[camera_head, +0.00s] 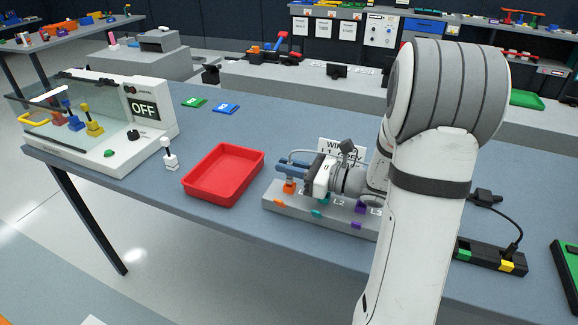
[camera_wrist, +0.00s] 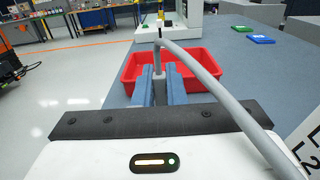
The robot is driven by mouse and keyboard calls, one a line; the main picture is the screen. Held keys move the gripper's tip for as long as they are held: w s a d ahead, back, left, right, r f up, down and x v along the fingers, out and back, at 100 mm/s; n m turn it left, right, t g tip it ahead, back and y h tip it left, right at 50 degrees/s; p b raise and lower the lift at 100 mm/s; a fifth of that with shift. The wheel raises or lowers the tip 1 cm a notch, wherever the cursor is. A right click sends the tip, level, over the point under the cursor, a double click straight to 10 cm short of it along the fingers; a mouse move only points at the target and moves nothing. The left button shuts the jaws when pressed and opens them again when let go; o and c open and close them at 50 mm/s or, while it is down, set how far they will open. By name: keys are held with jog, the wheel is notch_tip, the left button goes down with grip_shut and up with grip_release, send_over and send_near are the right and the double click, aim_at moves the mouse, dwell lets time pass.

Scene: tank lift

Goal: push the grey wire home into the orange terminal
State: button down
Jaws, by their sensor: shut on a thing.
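My gripper (camera_head: 282,167) is just above the orange terminal (camera_head: 289,187) at the left end of the grey terminal block. In the wrist view its blue fingers (camera_wrist: 160,78) are closed on the end part of the grey wire (camera_wrist: 160,59). The wire rises from the fingers and arcs over to the right. In the head view a bit of the wire (camera_head: 299,152) shows above the fingers. The orange terminal is hidden in the wrist view. Whether the wire's tip is inside the terminal I cannot tell.
A red tray (camera_head: 222,174) lies left of the block (camera_head: 276,202). Teal and purple terminals (camera_head: 361,207) sit along the block, partly behind my arm. A sign (camera_head: 342,150) stands behind it. A white machine marked OFF (camera_head: 142,107) is at the far left. A black power strip (camera_head: 484,253) lies right.

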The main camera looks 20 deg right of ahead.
jog(key=shift+f+b, duration=0.4)
jog(key=shift+f, duration=0.15)
jog(key=c, duration=1.4)
grip_release()
jog(key=v, duration=0.7)
jog(key=shift+s+d, duration=0.2)
jog(key=shift+d, duration=0.15)
